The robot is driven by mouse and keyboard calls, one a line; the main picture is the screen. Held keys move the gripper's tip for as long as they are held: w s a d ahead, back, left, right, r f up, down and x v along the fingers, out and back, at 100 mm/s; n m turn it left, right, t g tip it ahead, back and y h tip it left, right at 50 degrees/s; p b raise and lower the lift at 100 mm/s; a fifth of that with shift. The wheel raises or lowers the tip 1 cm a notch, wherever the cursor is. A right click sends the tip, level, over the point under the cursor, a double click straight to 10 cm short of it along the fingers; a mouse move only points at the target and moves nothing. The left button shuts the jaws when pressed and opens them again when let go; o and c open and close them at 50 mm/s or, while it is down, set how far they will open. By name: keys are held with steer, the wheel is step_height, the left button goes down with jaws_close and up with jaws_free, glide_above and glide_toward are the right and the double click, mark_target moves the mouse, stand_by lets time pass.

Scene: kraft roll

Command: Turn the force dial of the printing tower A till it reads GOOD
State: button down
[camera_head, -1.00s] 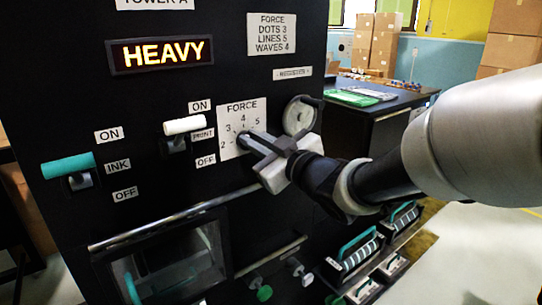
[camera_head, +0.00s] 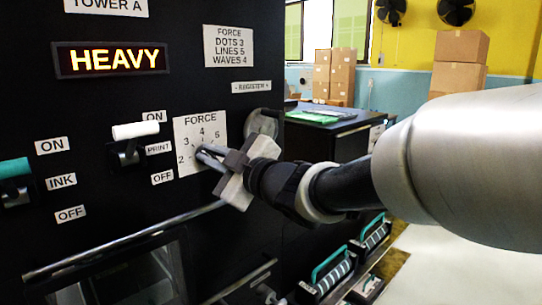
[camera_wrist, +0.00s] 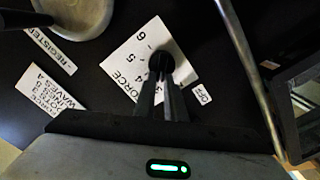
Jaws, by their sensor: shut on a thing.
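The black printing tower A (camera_head: 100,95) fills the left of the head view. Its lit display (camera_head: 110,59) reads HEAVY. The white FORCE plate (camera_head: 186,128) carries a number scale, and the dark force dial (camera_wrist: 161,61) sits at its middle in the wrist view. My gripper (camera_head: 203,152) is shut on the dial, coming from the right. Its fingers hide most of the dial in the head view, so I cannot tell the pointer's setting. A card (camera_head: 229,46) reads FORCE, DOTS 3, LINES 5, WAVES 4.
Left of the dial are the white PRINT lever (camera_head: 135,130) and the teal INK lever (camera_head: 14,168). The register wheel (camera_head: 262,123) is close behind my gripper. A metal bar (camera_head: 120,242) runs below. Teal-handled units (camera_head: 330,265) stand low at right.

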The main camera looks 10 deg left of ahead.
steer(key=c, duration=1.8)
jaws_free()
steer(key=p+v, duration=0.1)
steer(key=v, duration=1.6)
steer(key=shift+s+d, duration=0.15)
steer(key=shift+s, duration=0.1)
